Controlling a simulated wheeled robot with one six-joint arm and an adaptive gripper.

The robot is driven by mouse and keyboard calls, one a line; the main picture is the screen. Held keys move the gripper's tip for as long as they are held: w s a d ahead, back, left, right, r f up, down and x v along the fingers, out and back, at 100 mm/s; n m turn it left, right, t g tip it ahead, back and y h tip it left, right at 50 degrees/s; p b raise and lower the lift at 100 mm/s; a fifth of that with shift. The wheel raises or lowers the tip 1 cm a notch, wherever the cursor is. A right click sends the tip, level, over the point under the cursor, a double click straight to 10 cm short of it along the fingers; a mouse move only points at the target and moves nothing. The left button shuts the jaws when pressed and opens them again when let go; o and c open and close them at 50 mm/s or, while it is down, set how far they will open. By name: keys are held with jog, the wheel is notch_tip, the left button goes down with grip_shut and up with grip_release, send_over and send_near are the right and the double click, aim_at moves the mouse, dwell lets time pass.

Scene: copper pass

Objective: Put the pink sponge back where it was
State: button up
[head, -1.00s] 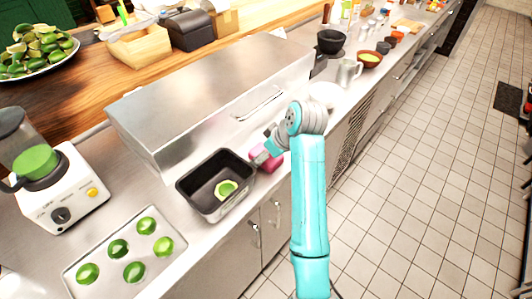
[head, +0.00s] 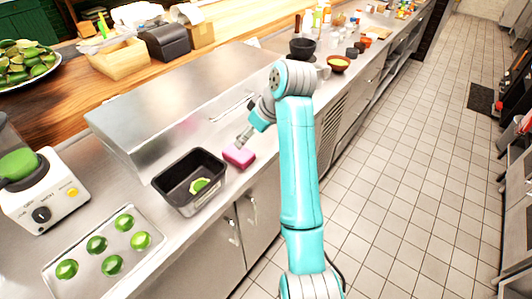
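The pink sponge (head: 239,157) lies on the steel counter, just right of the black rectangular pan and close to the counter's front edge. My gripper (head: 243,141) is directly behind and above the sponge in the picture, its tips at or very near the sponge's top. The fingers are small and seen from behind the arm, so I cannot tell whether they grip the sponge or are parted.
The black pan (head: 177,195) holds a cut lime piece. A steel lidded box (head: 165,100) is behind. Bowls (head: 339,65) stand farther along the counter.

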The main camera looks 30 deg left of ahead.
jog(key=shift+d, duration=0.1)
jog(key=d+f+m+t, duration=0.25)
jog(key=d+f, duration=0.45)
jog(key=f, duration=0.4)
jog(key=d+f+m+t, duration=0.1)
jog(key=d+f+m, duration=0.2)
jog(key=d+f, duration=0.6)
jog(key=s+d+f+m+t, duration=0.4)
jog(key=s+d+f, duration=0.4)
jog(key=d+f, duration=0.55)
jog(key=s+d+r+m+t+h, duration=0.2)
jog(key=s+d+m+t+h, duration=0.15)
jog(key=s+d, duration=1.35)
jog(key=s+d+r+m+t+h, duration=0.1)
jog(key=s+d+r+m, duration=0.1)
jog(key=s+r, duration=0.6)
jog(key=s+d+r+m+t+h, duration=0.1)
jog(key=s+d+r+m+t, duration=0.1)
jog(key=s+r, duration=0.6)
jog(key=shift+s+d+r, duration=0.15)
jog(key=shift+s+d, duration=0.3)
jog(key=shift+d, duration=0.05)
